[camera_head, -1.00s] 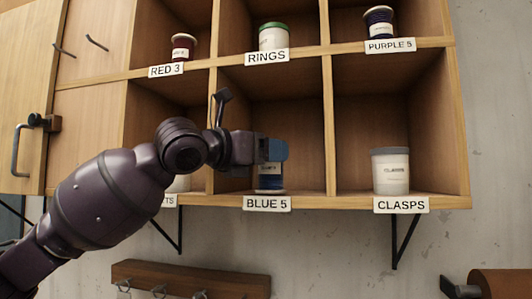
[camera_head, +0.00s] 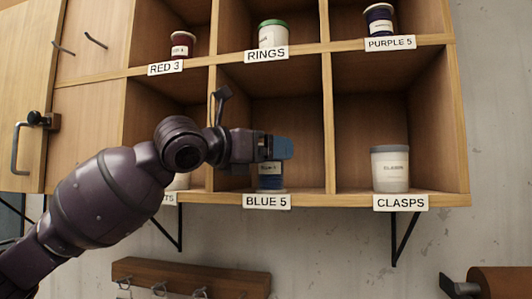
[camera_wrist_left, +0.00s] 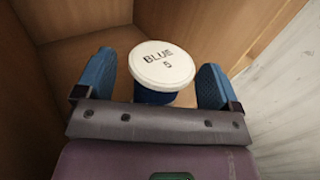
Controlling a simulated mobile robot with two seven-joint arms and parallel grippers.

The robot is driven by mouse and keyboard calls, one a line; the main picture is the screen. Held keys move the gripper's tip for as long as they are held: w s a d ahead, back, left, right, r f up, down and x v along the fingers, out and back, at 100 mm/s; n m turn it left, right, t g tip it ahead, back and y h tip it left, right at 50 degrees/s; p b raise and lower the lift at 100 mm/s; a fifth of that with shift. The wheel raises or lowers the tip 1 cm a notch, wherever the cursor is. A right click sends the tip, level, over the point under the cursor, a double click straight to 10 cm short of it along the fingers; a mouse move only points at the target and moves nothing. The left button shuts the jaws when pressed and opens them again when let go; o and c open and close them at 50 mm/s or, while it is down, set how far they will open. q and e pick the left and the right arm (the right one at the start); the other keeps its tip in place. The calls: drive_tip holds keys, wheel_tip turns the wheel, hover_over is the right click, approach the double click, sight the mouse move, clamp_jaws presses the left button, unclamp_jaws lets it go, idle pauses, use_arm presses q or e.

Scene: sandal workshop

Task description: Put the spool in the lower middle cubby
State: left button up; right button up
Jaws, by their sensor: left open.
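The spool (camera_head: 270,182) is wound in blue and stands upright in the lower middle cubby (camera_head: 300,120), above the label BLUE 5 (camera_head: 267,202). In the left wrist view the spool's white top (camera_wrist_left: 162,65) reads BLUE 5. My left gripper (camera_head: 277,148) reaches into this cubby from the left. Its blue fingers (camera_wrist_left: 155,85) are open on either side of the spool, with a gap on each side. The head view hides part of the spool behind the gripper. My right gripper is not in view.
A grey-lidded jar (camera_head: 390,170) stands in the cubby to the right, over the CLASPS label (camera_head: 401,202). A partly hidden container stands in the cubby to the left. Red and purple spools and a green-lidded jar (camera_head: 273,35) stand in the upper row. Wooden dividers stand close on both sides.

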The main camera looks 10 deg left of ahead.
use_arm(q)
drive_tip(key=b+v, duration=0.2)
drive_tip(key=v, duration=1)
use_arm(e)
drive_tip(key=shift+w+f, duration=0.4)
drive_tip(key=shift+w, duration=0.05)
